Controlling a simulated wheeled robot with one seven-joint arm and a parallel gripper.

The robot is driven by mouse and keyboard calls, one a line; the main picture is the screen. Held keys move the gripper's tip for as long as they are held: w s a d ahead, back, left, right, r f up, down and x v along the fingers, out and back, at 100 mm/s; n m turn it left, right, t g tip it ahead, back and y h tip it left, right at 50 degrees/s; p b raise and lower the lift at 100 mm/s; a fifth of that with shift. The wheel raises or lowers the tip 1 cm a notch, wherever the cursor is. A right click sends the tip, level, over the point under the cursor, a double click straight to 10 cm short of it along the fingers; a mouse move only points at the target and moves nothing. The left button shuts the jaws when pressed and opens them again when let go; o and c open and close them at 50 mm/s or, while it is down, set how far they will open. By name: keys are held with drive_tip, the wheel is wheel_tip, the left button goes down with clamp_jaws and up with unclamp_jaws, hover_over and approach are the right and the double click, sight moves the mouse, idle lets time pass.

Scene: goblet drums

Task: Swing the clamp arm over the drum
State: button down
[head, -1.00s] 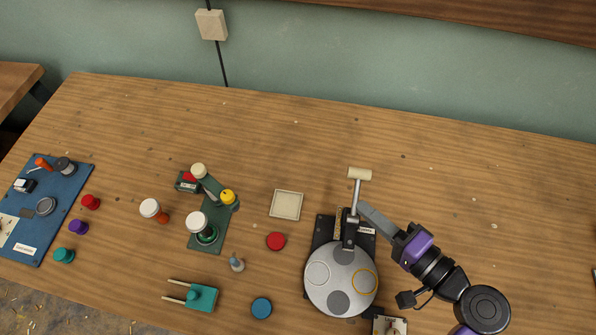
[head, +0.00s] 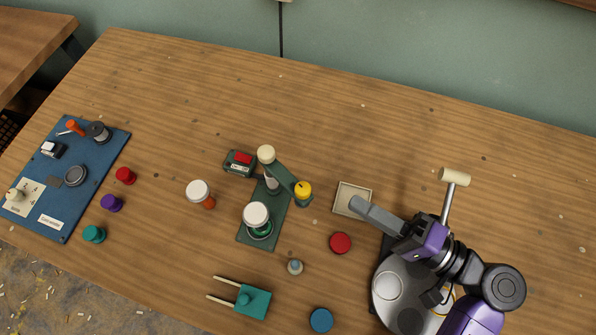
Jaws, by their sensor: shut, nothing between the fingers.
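The clamp arm (head: 283,171) is a green bar with a cream knob (head: 266,154) at its far left end and a yellow knob (head: 303,189) at its right end. It angles behind the small drum (head: 256,215), not over it. The drum has a white top and stands upright in a green ring on a green base plate (head: 252,236). My gripper (head: 356,204) is shut and empty, to the right of the clamp arm and apart from it. Its fingertips appear over the edge of a square cream tray (head: 345,191); their height is unclear.
A red-topped box (head: 239,163) stands just left of the clamp arm. A red disc (head: 340,243) and a small grey peg (head: 295,267) lie in front. The table behind is clear.

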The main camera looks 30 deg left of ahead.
drive_tip(key=a, duration=0.1)
drive_tip(key=p, duration=0.2)
approach(284, 175)
drive_tip(key=w+a+f, duration=0.1)
drive_tip(key=w+a, duration=0.1)
drive_tip(key=a, duration=0.3)
drive_tip(key=shift+w, duration=0.2)
drive_tip(key=shift+s, duration=0.1)
